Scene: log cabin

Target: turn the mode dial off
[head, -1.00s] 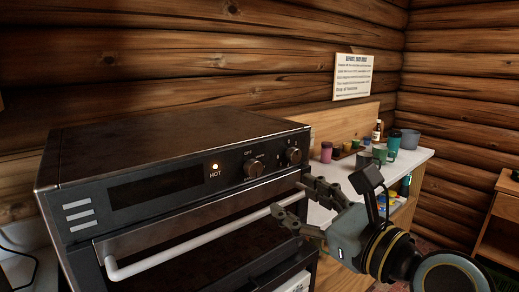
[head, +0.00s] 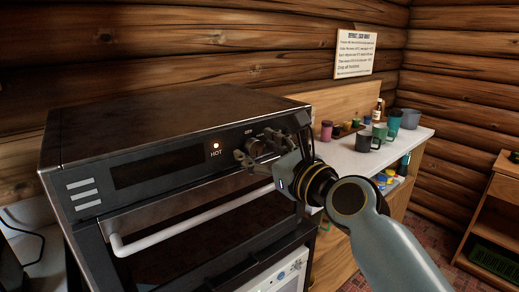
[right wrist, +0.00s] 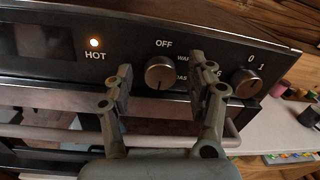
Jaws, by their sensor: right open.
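The mode dial (right wrist: 160,73) is a round brownish-grey knob on the black oven front. OFF is printed above it, with partly covered labels to its right. A dark mark on its face seems to point downward, away from OFF. In the head view the dial (head: 255,143) is partly hidden by my gripper. My right gripper (right wrist: 158,84) is open, with one finger on each side of the dial. The gripper also shows in the head view (head: 256,151). I cannot tell whether the fingers touch the dial. My left gripper is not in view.
A second knob marked 0 and 1 (right wrist: 246,83) sits just right of my fingers. The orange HOT light (right wrist: 94,43) is lit. The white oven handle (head: 180,240) runs below the panel. Cups (head: 380,134) stand on the counter (head: 345,160) to the right.

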